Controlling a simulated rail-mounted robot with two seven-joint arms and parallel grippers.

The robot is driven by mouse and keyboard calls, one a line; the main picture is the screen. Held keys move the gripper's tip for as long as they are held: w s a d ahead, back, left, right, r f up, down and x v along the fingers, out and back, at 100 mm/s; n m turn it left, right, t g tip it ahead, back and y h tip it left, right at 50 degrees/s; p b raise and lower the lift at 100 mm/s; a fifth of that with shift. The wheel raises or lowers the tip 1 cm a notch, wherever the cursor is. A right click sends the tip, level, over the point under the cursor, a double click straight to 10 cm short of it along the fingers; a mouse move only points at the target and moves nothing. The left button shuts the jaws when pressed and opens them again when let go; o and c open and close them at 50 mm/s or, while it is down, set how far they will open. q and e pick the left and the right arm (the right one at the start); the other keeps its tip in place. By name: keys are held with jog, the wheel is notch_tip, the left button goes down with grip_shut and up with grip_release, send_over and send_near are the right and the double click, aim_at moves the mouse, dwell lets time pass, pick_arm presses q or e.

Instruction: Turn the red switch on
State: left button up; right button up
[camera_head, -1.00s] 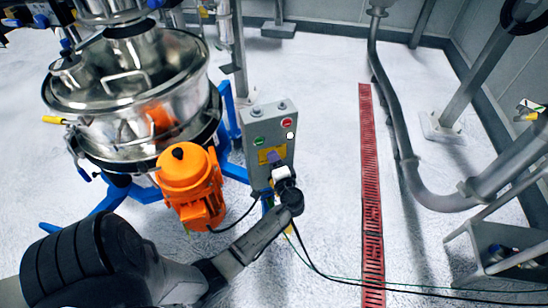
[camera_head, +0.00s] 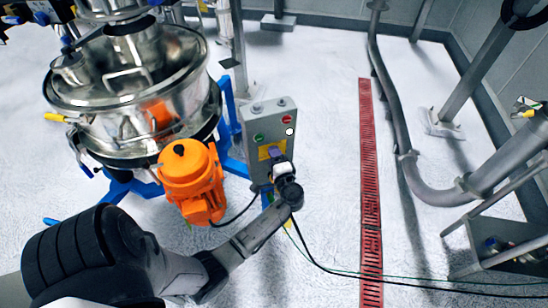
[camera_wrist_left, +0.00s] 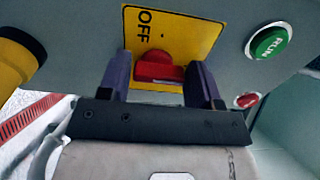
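The red switch (camera_wrist_left: 157,68) sits on a yellow plate (camera_wrist_left: 188,38) marked OFF, on the front of a grey control box (camera_head: 257,118). In the head view the yellow plate (camera_head: 268,149) shows, but the switch is hidden behind my left gripper (camera_head: 275,153). In the left wrist view my left gripper (camera_wrist_left: 160,78) has its two purple fingers apart, one on each side of the red switch. I cannot tell whether they touch it. My right gripper is not in view.
A green RUN button (camera_wrist_left: 268,42) and a red button (camera_wrist_left: 247,100) are close to the right finger. An orange motor (camera_head: 190,178) and a steel sifter (camera_head: 130,85) stand left of the box. Open floor and a red drain grate (camera_head: 369,170) lie to the right.

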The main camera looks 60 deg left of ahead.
pick_arm(q)
jog(key=o, duration=0.3)
jog(key=d, duration=0.4)
jog(key=s+d, duration=0.1)
jog(key=d, duration=0.4)
jog(key=s+d, duration=0.1)
jog(key=d, duration=0.3)
jog(key=shift+s+d+p, duration=0.1)
jog(key=shift+d+p, duration=0.2)
jog(key=shift+d, duration=0.05)
jog(key=shift+a, duration=0.1)
